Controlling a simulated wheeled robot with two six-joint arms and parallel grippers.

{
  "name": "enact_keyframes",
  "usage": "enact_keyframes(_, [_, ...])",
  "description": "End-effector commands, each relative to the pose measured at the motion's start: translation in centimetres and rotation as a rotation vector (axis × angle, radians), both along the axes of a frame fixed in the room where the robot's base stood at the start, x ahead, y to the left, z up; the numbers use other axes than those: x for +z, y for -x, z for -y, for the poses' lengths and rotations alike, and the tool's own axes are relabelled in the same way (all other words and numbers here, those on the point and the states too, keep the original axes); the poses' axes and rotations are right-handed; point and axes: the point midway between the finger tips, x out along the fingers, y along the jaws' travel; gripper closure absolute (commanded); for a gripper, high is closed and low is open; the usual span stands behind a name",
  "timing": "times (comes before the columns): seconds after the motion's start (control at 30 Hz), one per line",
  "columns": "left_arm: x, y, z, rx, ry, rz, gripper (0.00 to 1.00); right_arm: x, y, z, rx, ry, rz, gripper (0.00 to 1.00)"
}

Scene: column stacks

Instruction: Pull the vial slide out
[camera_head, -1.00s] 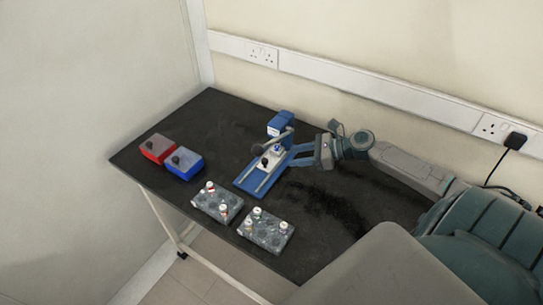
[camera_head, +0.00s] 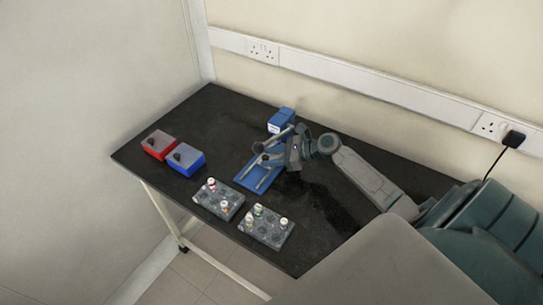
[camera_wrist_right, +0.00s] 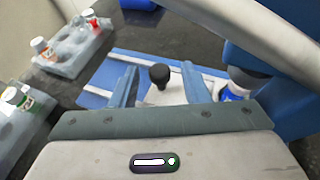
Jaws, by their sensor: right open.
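The blue column device (camera_head: 281,121) stands on the black table, with a flat blue base and two pale rails (camera_head: 268,178). In the right wrist view, the white vial slide (camera_wrist_right: 168,95) lies between the rails and carries a black knob (camera_wrist_right: 160,77). A white-and-blue vial (camera_wrist_right: 235,91) shows beside it, partly hidden. My right gripper (camera_head: 281,160) is over the base and mostly covers the slide in the head view. Its blue fingers (camera_wrist_right: 160,87) are open, one on each side of the knob in the wrist picture, with gaps visible. My left gripper is not in view.
A grey bar (camera_head: 273,139) crosses above the base. Two clear racks (camera_head: 217,201) (camera_head: 270,229) with capped vials stand in front. A red box (camera_head: 159,145) and a blue box (camera_head: 186,160) stand left. The table's right part is clear beneath my arm.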

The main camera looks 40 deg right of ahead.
Motion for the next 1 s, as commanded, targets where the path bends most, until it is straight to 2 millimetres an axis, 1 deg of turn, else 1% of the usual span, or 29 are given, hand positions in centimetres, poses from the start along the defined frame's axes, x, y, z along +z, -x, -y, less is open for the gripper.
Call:
enact_keyframes(0.07, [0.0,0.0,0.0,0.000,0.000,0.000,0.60,0.0,0.0,0.0,0.000,0.000,0.000,0.58])
enact_keyframes(0.17, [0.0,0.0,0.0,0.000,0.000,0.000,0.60,0.0,0.0,0.0,0.000,0.000,0.000,0.76])
enact_keyframes(0.2, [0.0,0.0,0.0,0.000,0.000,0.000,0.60,0.0,0.0,0.0,0.000,0.000,0.000,0.84])
enact_keyframes(0.3, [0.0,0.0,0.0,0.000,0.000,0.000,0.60,0.0,0.0,0.0,0.000,0.000,0.000,1.00])
enact_keyframes(0.47, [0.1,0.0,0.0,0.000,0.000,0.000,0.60,0.1,0.0,0.0,0.000,0.000,0.000,1.00])
enact_keyframes(0.57, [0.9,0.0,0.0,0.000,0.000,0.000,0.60,0.3,0.3,-0.7,0.000,-0.004,-0.001,1.00])
enact_keyframes(0.67, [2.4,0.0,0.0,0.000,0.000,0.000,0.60,0.6,0.9,-2.2,0.000,-0.005,-0.002,1.00])
enact_keyframes(0.8, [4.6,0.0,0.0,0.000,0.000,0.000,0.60,0.7,2.0,-4.7,0.001,-0.005,-0.003,1.00])
enact_keyframes(0.9, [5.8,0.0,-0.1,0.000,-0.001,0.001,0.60,0.5,2.7,-6.4,0.000,-0.006,-0.003,1.00])
enact_keyframes(1.0, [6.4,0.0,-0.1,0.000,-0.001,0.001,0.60,0.3,3.2,-7.6,-0.001,-0.004,-0.002,1.00])
